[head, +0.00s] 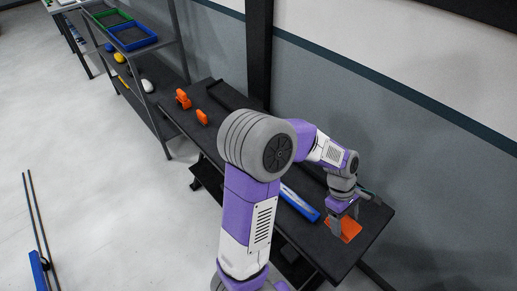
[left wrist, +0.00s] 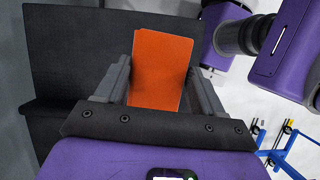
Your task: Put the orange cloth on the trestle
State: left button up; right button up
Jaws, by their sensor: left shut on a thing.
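The orange cloth (head: 350,230) is a flat orange piece at the near right end of the black bench. My left gripper (head: 344,217) points down at it and is shut on it. In the left wrist view the orange cloth (left wrist: 160,68) lies between the two grey fingers of the left gripper (left wrist: 160,75), over the dark bench top. Whether it still touches the bench I cannot tell. A blue frame (left wrist: 286,150), possibly the trestle, stands on the floor at the lower right of the left wrist view. My right gripper is not in view.
The black bench (head: 374,226) runs along the wall. It carries a blue and white long item (head: 300,203) and two orange tools (head: 183,98). A shelf rack (head: 180,40) with green and blue trays stands beyond. The pale floor at left (head: 80,130) is mostly clear.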

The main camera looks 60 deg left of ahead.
aim_at(336, 241)
pick_arm(q)
jog(key=shift+a+n, duration=0.15)
jog(key=shift+n, duration=0.35)
notch_tip(336, 241, down, 10)
jog(key=b, duration=0.4)
jog(key=shift+f, duration=0.15)
jog(key=o, duration=1.1)
